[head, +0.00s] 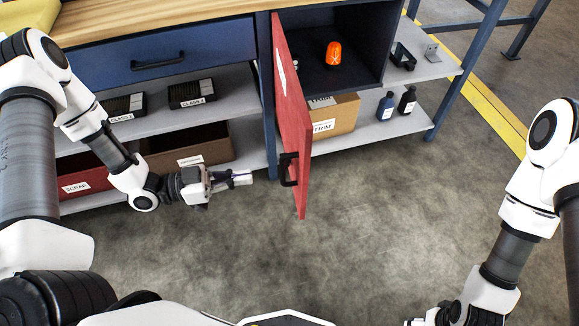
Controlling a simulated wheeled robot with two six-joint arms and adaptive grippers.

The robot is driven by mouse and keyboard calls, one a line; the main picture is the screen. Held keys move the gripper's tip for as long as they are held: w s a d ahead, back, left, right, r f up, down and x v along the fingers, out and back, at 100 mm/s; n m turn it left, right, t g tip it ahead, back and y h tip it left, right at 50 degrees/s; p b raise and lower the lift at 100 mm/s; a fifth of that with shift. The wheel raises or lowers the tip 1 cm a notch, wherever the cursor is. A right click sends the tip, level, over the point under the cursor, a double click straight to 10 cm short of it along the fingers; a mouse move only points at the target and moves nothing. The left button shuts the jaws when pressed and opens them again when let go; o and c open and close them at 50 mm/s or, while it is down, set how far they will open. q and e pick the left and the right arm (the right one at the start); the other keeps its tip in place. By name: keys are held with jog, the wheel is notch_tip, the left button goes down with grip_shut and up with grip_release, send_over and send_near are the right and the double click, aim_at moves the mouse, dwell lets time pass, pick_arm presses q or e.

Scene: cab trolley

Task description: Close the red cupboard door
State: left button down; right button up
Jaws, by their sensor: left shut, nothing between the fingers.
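The red cupboard door (290,117) stands open, swung outward from the left side of the cupboard (365,45). A black handle (289,169) sits low on the door near its free edge. Inside the dark cupboard is an orange lamp (334,54). My left gripper (243,179) is shut and empty, to the left of the door and pointing right toward it, with a gap between its fingertips and the door. My right arm (509,245) comes in at the right; only part of its gripper end shows at the bottom edge, and its fingers are out of view.
A blue drawer (160,54) sits left of the cupboard. Shelves below hold a brown box (190,146), a red scrap bin (84,178) and a cardboard box (335,117). Two dark bottles (407,100) stand on the right shelf. The floor (390,200) before the door is clear.

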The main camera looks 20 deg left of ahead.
aim_at(302, 169)
pick_arm(q)
jog(key=b+x, duration=0.1)
jog(key=x, duration=0.9)
jog(key=shift+w+d, duration=0.2)
jog(key=shift+d, duration=0.1)
